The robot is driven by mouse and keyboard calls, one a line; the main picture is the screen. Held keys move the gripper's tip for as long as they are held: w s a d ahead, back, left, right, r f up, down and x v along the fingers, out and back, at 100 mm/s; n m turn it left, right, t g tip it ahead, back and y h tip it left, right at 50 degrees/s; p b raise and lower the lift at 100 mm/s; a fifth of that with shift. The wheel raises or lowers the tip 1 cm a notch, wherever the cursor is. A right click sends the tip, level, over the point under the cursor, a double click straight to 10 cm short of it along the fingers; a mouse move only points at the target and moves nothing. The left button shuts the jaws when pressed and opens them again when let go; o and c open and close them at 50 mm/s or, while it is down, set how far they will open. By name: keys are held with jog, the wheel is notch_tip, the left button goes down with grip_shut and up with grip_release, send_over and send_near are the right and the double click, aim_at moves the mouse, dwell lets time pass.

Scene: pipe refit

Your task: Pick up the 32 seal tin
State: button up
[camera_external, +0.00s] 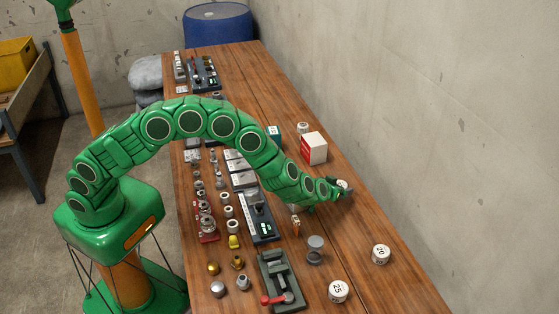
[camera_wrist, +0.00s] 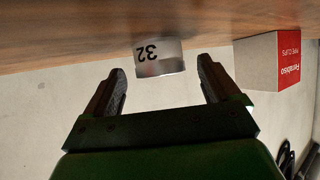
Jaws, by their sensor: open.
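The 32 seal tin (camera_wrist: 159,58) is a small white and grey tin marked "32", seen upside down on the wooden bench in the wrist view. My gripper (camera_wrist: 161,74) is open, with one dark finger toward each side of the tin. The tin is just beyond the fingertips, roughly centred between them, and no contact shows. In the external view, my gripper (camera_external: 340,192) is low over the right part of the bench, at a light-topped tin (camera_external: 344,184) that it partly hides.
A red and white box (camera_external: 314,148) stands behind my gripper, beside the tin in the wrist view. Tins marked 20 (camera_external: 381,254) and 25 (camera_external: 338,291) and a grey stand (camera_external: 315,249) are nearer the camera. Fittings crowd the left side. A wall (camera_external: 450,120) borders the bench's right.

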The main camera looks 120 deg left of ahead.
jog(key=shift+a+f, duration=0.25)
jog(key=shift+a, duration=0.2)
jog(key=c, duration=1.2)
jog(key=shift+o, duration=0.2)
